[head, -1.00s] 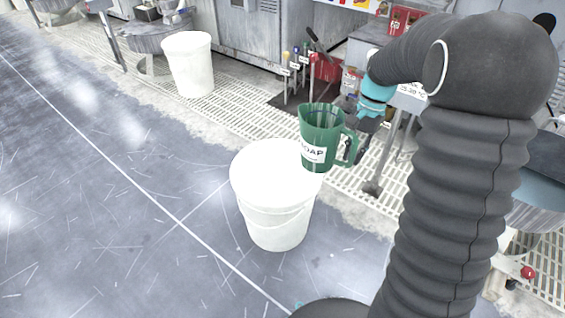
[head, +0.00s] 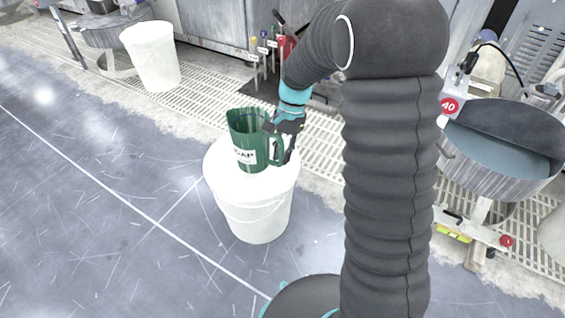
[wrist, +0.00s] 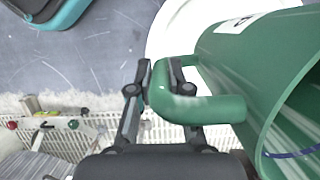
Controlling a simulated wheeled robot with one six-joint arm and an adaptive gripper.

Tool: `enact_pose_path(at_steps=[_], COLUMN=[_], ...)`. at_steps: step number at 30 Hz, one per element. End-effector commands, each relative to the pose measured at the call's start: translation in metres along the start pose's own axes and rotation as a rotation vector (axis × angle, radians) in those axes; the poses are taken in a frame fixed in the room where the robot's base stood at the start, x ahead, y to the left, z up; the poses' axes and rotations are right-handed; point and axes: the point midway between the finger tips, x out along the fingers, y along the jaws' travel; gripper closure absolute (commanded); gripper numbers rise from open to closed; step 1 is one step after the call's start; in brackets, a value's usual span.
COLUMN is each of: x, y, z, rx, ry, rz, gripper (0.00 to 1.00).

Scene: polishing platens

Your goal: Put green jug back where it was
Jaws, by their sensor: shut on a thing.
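The green jug (head: 248,137) has a white label ending in "OAP". In the head view it is upright over the lid of the white bucket (head: 252,217); whether its base touches the lid I cannot tell. My gripper (head: 284,142) is at the jug's right side, shut on its handle. In the wrist view my gripper (wrist: 160,88) has its two fingers on either side of the green handle, and the green jug (wrist: 250,75) fills the right side. The white lid shows behind it.
Another white bucket (head: 153,62) stands at the back left by the floor grating (head: 190,95). A round grey basin (head: 497,150) on a stand is at the right. The grey floor at the left is clear.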

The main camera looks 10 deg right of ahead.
Motion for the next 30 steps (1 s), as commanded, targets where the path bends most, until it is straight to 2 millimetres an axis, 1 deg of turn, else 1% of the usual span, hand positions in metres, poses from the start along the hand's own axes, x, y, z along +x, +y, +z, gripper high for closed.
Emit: enact_pose_path(at_steps=[4,10,22,23,24,25,26,30], x=[0.011,0.036,0.042,0.042,0.041,0.041,0.041,0.041], y=[-0.001,0.000,-0.001,0.000,0.000,0.000,0.000,0.000], z=[-0.002,-0.010,-0.012,-0.012,-0.012,-0.012,-0.012,-0.012], rx=[0.000,0.000,-0.001,-0.001,-0.001,-0.001,-0.001,-0.001], ry=[-0.001,-0.002,0.000,0.000,0.000,0.000,0.000,0.000], rz=[0.001,0.002,0.000,0.000,0.000,0.000,0.000,0.000], gripper=[1.00,1.00,1.00,0.80,0.70,0.63,0.57,0.57])
